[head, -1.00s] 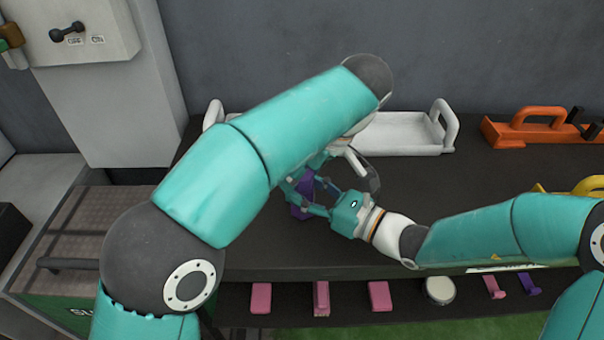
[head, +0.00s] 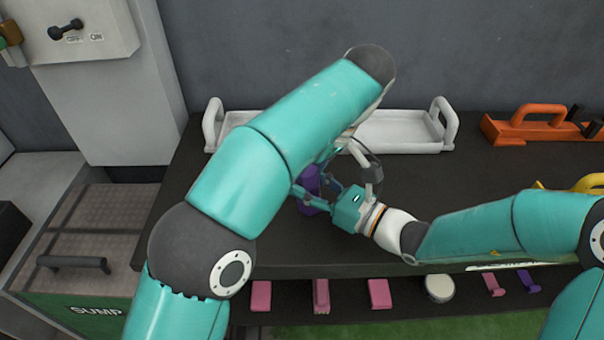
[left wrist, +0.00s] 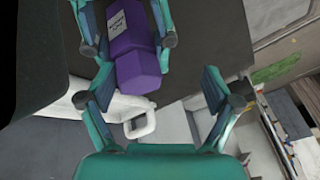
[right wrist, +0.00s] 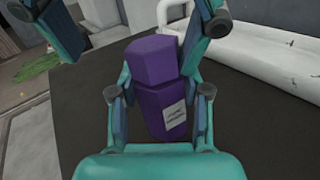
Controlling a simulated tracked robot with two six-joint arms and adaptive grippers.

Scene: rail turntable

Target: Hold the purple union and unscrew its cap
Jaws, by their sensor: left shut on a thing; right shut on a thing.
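The purple union (head: 309,188) is held above the dark bench between my two grippers, partly behind my left arm in the head view. In the right wrist view its labelled body (right wrist: 166,108) is between the fingers of my right gripper (right wrist: 160,82), which is shut on it. The faceted purple cap (left wrist: 139,72) faces my left gripper (left wrist: 157,78), whose fingers stand on both sides of it. That gripper is shut on the cap, though how closely each finger touches is hard to see. My left arm hides most of its gripper in the head view.
A white tray (head: 400,133) with handles lies behind my arms at the back of the bench (head: 450,180). An orange handled item (head: 535,125) and a yellow one (head: 588,184) are on the right. Pink pieces (head: 320,296) lie along the lower front shelf.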

